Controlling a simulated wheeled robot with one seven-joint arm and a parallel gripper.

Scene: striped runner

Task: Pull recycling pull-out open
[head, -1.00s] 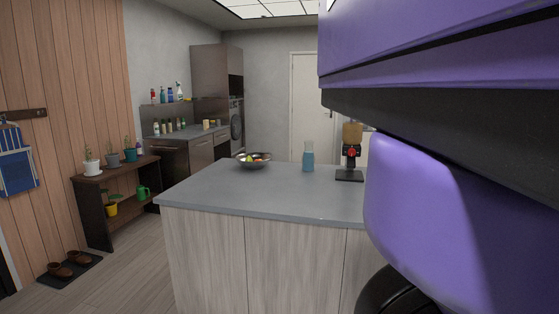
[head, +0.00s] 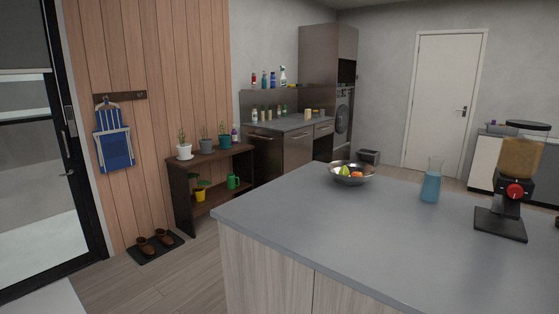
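I cannot make out which front is the recycling pull-out. Pale wood panels (head: 265,270) form the side of the grey-topped island in the foreground, and no handle shows on them. Dark cabinets (head: 297,151) with bar handles stand under the counter at the back left; their fronts look shut. My gripper is not in view.
The island's grey top (head: 300,215) carries a fruit bowl (head: 351,174), a blue carafe (head: 431,186) and a coffee grinder (head: 506,185). A plant bench (head: 209,155) and shoes on a mat (head: 143,258) line the left wall. Wood floor (head: 175,285) is free left of the island.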

